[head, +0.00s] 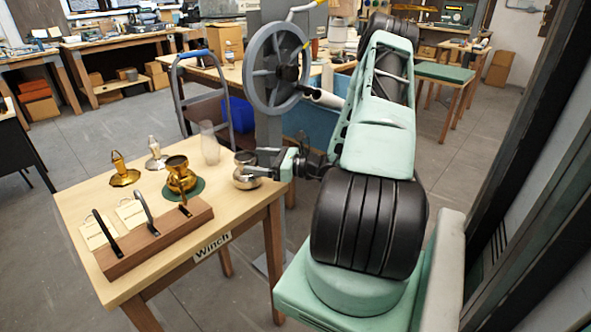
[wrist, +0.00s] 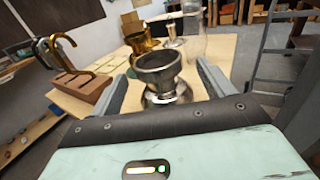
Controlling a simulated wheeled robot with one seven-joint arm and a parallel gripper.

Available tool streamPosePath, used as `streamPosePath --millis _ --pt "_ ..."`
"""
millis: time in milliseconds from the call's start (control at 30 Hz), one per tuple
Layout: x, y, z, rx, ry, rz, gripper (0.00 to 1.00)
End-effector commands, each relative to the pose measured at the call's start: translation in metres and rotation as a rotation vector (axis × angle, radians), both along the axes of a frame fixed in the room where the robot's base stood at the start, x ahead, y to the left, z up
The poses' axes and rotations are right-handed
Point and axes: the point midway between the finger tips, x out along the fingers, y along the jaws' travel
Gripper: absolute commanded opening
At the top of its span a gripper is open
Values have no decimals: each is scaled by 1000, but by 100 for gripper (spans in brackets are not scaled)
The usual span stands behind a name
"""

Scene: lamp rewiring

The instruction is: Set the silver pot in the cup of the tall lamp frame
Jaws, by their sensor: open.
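The silver pot (head: 246,181) stands upright near the right edge of the wooden table, with a dark round cup-like top. In the wrist view the silver pot (wrist: 160,80) sits between the two fingers. My gripper (head: 254,161) is open with one finger on each side of the pot; in the wrist view my gripper (wrist: 163,70) shows gaps beside the pot's neck. A brass pot (head: 181,184) stands on a green disc to its left. I cannot pick out the tall lamp frame with certainty.
A brass burner (head: 123,173), a silver burner (head: 155,156) and a clear glass chimney (head: 209,145) stand behind. A hand wheel (head: 275,70) on a post rises beyond the table.

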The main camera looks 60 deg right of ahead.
Motion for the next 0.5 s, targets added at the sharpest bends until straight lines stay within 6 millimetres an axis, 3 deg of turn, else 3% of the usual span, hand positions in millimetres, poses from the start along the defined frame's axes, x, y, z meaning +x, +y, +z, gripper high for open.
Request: streamPosePath --millis 33,500 --pt "-12 -6 -9 -2 2 -6 81" --pt "-109 -34 -5 0 0 -2 81"
